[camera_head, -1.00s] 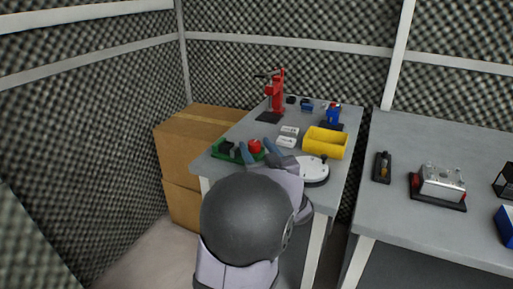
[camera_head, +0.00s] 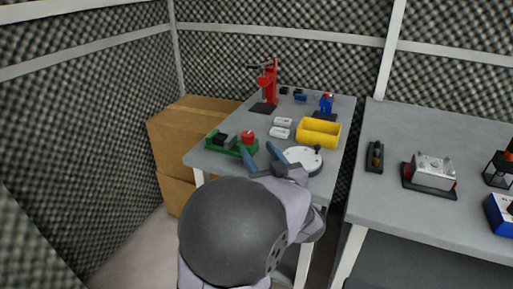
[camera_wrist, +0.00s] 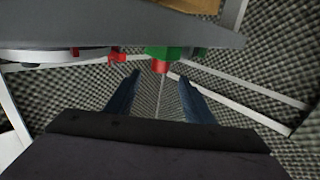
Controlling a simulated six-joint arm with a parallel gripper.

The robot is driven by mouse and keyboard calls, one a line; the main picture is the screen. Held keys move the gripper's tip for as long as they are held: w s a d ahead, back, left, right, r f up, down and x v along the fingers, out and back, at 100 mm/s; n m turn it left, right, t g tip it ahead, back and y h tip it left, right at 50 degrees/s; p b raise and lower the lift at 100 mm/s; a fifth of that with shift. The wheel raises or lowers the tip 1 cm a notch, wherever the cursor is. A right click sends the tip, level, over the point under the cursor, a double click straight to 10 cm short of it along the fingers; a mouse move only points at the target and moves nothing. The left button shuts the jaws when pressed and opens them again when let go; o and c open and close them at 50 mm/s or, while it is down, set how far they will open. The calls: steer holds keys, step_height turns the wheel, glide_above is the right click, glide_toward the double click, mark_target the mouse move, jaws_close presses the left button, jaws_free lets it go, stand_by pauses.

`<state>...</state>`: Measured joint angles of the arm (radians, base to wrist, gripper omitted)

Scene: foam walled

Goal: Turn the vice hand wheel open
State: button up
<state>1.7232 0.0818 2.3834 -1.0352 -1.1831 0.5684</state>
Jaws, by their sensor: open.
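A small green vice (camera_head: 222,147) with a dark block stands near the left front corner of the left table. Its red hand wheel (camera_head: 249,134) is at its right end. My gripper (camera_head: 263,157) is open and empty, its two blue fingers pointing up the picture, just below and right of the wheel and seemingly apart from it. In the wrist view, which looks upside down, the red wheel (camera_wrist: 160,67) and part of the green vice (camera_wrist: 165,51) appear ahead of the open fingers (camera_wrist: 160,77). The vice jaws are not clear.
A round white device (camera_head: 303,160) lies right of my fingers, close to them. A yellow bin (camera_head: 319,134), two small white parts and a red press (camera_head: 270,85) stand farther back. Cardboard boxes (camera_head: 190,125) are left of the table. Another table is on the right.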

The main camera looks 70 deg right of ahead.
steer(key=shift+r, duration=0.1)
steer(key=d+r+m+g+h+p, duration=0.2)
steer(key=d+r+m+g+h, duration=0.5)
steer(key=r, duration=0.4)
steer(key=d+r+m+g+h+p, duration=0.2)
steer(key=d+r+m+g+h, duration=0.35)
steer(key=r+g, duration=0.5)
steer(key=m+g+y+p, duration=0.55)
steer(key=g+y, duration=0.25)
steer(key=y, duration=0.5)
glide_toward(248, 133)
steer(key=x, duration=0.3)
steer(key=shift+r, duration=0.35)
steer(key=shift+w+a+f, duration=0.15)
steer(key=shift+a+f, duration=0.15)
steer(key=shift+f, duration=0.1)
steer(key=shift+x, duration=3.7)
